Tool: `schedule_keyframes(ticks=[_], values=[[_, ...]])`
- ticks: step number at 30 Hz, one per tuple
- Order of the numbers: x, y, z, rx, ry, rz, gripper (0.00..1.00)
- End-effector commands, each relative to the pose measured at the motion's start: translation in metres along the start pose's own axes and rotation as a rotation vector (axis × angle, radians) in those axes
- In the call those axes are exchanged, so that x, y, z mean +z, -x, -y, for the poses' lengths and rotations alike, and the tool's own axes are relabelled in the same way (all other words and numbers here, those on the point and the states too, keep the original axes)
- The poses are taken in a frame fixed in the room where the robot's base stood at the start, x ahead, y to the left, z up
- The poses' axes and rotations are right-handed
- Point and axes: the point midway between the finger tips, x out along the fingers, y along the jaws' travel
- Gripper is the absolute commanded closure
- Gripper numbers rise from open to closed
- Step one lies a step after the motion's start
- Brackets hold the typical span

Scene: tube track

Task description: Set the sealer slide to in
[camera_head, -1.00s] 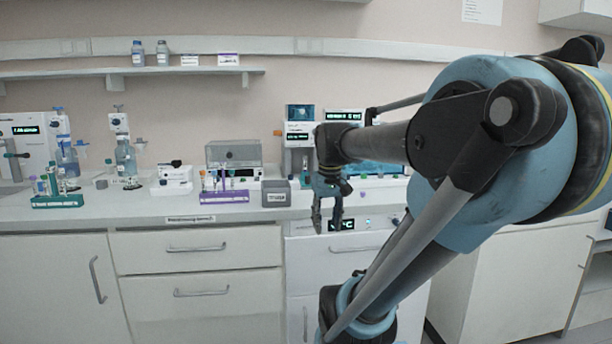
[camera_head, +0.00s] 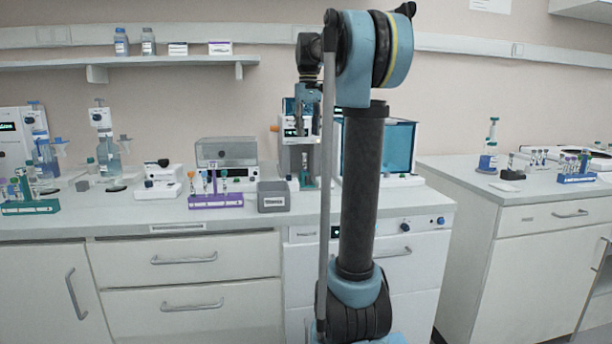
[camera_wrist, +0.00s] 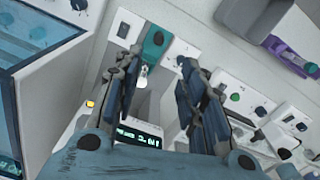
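A tall white instrument (camera_head: 292,130), which looks like the sealer, stands at the back of the bench. It has a screen on top and a small display on its front. In the wrist view its green-lit display (camera_wrist: 140,135) shows below my fingers. A teal part (camera_wrist: 155,45) and a small clear piece (camera_wrist: 142,76) sit on its pale base. I cannot tell which part is the slide or its position. My gripper (camera_head: 307,112) points down in front of the instrument. In the wrist view my gripper (camera_wrist: 162,75) is open and empty, fingers apart above the base.
A clear blue-walled box (camera_head: 397,148) stands close right of the instrument. A grey block (camera_head: 273,196) and purple tube rack (camera_head: 216,200) are to the left. A shelf (camera_head: 120,65) hangs on the wall. A floor gap separates the right bench (camera_head: 520,190).

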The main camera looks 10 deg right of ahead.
Motion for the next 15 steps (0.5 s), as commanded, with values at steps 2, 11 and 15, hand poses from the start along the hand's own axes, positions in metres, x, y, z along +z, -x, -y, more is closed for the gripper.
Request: schedule_keyframes(ticks=[2,11,15], values=[[-0.004,0.001,-0.001,-0.001,0.003,0.002,0.62],[-0.005,-0.03,-0.001,-0.001,0.004,0.003,0.62],[-0.005,-0.055,-0.001,-0.001,0.003,0.003,0.62]])
